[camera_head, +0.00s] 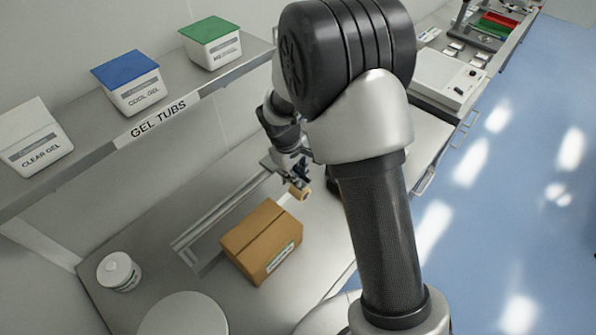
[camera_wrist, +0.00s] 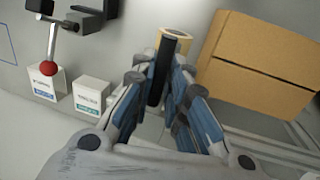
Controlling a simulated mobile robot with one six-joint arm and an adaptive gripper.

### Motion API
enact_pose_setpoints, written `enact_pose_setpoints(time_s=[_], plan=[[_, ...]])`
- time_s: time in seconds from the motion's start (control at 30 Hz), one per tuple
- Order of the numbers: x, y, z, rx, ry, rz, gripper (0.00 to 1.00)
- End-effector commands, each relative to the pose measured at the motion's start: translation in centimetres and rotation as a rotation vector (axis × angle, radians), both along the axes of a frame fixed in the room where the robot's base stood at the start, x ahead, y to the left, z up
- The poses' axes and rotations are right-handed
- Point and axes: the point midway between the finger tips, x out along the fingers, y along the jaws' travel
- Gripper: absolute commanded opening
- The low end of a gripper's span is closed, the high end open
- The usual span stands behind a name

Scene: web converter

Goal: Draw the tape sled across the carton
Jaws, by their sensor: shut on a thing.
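The carton (camera_head: 262,243) is a closed brown box on the bench, with a seam along its top and a green-and-white label on its side. It also shows at the right of the wrist view (camera_wrist: 262,62). My gripper (camera_head: 292,172) is above the bench beyond the carton's upper right corner. In the wrist view my gripper (camera_wrist: 160,82) is shut on the black upright handle of the tape sled (camera_wrist: 161,68). The sled's tan roll (camera_wrist: 180,36) sits beside the handle and shows in the head view (camera_head: 299,191). The sled looks apart from the carton; its underside is hidden.
A metal rail (camera_head: 215,212) runs behind the carton. A white tub (camera_head: 119,271) and a round white disc (camera_head: 183,316) are at lower left. A shelf (camera_head: 150,126) with gel tubs is above. Two small labelled boxes (camera_wrist: 91,95) and a red-knobbed lever (camera_wrist: 48,68) are left of my gripper.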

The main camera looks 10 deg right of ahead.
Motion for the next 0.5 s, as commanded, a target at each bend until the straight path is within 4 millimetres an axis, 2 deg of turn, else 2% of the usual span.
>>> enact_pose_setpoints(time_s=[0.17, 0.5], plan=[[-1.7, 3.2, 0.0, 0.003, -0.007, 0.009, 0.00], [-8.0, 12.6, 0.0, 0.005, -0.009, 0.013, 0.00]])
